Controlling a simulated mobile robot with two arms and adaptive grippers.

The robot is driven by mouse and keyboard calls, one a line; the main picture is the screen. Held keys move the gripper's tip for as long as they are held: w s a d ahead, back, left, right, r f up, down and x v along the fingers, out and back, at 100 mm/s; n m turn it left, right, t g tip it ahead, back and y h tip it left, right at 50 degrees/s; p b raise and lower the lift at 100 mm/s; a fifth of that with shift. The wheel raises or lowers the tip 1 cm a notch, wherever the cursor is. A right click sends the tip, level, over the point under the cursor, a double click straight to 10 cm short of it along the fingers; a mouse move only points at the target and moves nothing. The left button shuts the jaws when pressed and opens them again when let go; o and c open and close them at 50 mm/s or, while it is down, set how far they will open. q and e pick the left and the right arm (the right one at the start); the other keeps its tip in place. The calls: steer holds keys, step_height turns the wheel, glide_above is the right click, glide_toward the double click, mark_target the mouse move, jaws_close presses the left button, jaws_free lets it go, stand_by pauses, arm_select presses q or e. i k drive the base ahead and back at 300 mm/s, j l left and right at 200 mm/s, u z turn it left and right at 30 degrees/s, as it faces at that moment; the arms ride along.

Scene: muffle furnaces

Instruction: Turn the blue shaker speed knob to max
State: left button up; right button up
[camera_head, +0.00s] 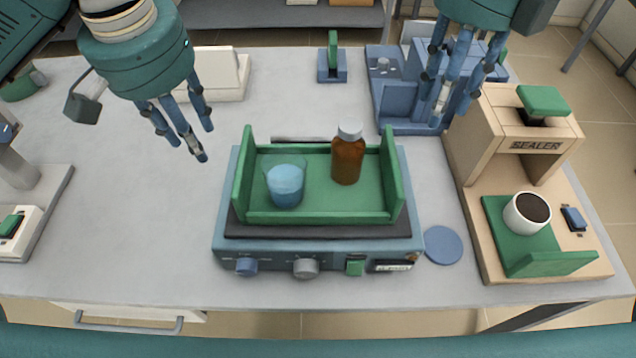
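The shaker (318,246) stands in the middle of the table, a blue-grey box with a green tray (318,216) on top. Its blue knob (245,266) is at the left end of the front panel, and its pointer is too small to read. A grey knob (305,268), a green switch (355,267) and a small display (390,266) sit to its right. My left gripper (188,135) hangs above the table, behind and left of the shaker, open and empty. My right gripper (448,95) is open over the blue device at the back right, apart from the shaker.
The tray holds a beaker of blue liquid (285,184) and a brown bottle (347,158). A blue disc (443,245) lies right of the shaker. The table left of the shaker is clear.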

mark_target(246, 266)
steer(key=k, duration=2)
